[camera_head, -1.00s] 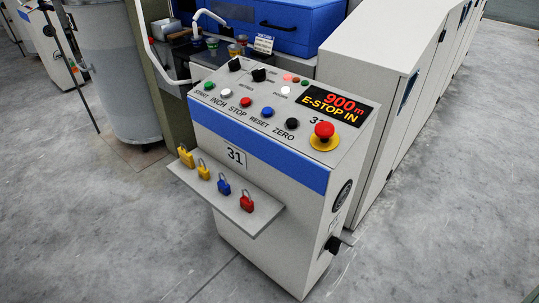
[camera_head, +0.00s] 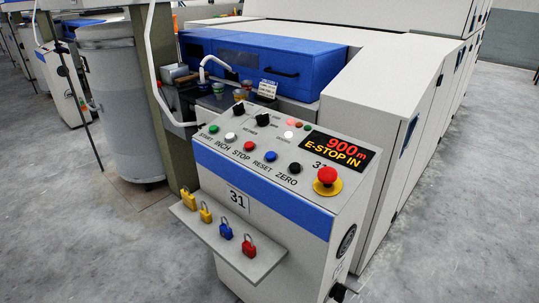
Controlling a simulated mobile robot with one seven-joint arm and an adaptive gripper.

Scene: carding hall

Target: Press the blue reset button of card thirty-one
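The control stand (camera_head: 265,217) of card thirty-one stands in the middle of the view, with a "31" plate (camera_head: 239,199) on its front. Its blue reset button (camera_head: 271,156) is on the sloping top panel, above the word RESET. To its left are the red stop (camera_head: 250,145), white inch (camera_head: 230,137) and green start (camera_head: 213,128) buttons; to its right is the black zero button (camera_head: 295,168). A red mushroom e-stop (camera_head: 327,175) sits on a yellow base at the right. The display (camera_head: 337,150) reads "900 m E-STOP IN". My gripper is not in view.
A shelf (camera_head: 217,239) with two yellow, one blue and one red padlock juts from the stand's front. Behind stand a blue cover (camera_head: 265,58) and pale machine cabinets (camera_head: 390,100). A grey can (camera_head: 120,110) stands left. The floor at front left and right is clear.

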